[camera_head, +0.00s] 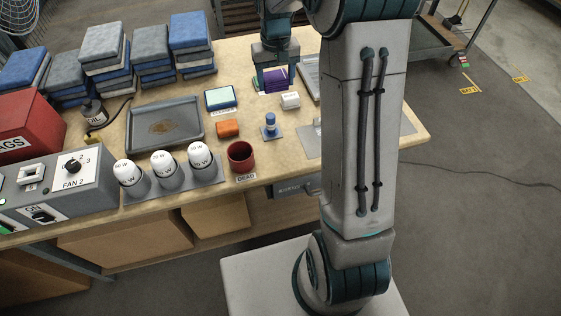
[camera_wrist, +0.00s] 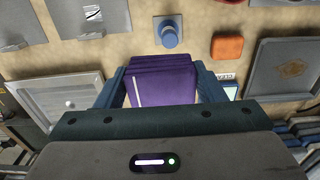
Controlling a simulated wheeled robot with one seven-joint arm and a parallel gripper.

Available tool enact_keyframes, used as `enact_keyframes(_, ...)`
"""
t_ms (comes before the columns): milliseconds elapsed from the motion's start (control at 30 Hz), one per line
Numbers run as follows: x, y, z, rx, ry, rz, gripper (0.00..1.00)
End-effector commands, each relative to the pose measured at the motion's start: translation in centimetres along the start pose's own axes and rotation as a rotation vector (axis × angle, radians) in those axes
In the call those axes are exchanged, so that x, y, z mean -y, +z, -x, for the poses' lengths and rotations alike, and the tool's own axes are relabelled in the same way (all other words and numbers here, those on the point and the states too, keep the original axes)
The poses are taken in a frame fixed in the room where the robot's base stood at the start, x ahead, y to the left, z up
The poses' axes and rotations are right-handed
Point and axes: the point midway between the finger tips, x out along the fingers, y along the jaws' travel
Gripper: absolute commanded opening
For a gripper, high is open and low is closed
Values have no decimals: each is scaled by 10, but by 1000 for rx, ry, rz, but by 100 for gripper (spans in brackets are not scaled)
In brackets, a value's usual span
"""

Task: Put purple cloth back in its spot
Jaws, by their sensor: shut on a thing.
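The purple cloth (camera_head: 277,80) is a folded, layered bundle near the back right of the wooden table. It also shows in the wrist view (camera_wrist: 162,84), between the two blue fingers. My gripper (camera_head: 275,84) points down and is shut on the cloth, with one finger on each side. In the wrist view my gripper (camera_wrist: 163,88) covers the cloth's near end. The head view does not clearly show whether the cloth touches the table. A small label and light-coloured patch lie beside the cloth, partly hidden by the gripper.
A grey tray (camera_head: 165,128), a red cup (camera_head: 241,157) and stacked blue and grey cloths (camera_head: 105,55) stand to the left.

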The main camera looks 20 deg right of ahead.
Motion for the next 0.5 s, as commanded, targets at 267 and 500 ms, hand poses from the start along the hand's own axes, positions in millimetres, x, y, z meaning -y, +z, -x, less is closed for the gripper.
enact_keyframes(267,0,0,-41,1,0,0,30)
enact_keyframes(500,0,0,-72,0,0,0,30)
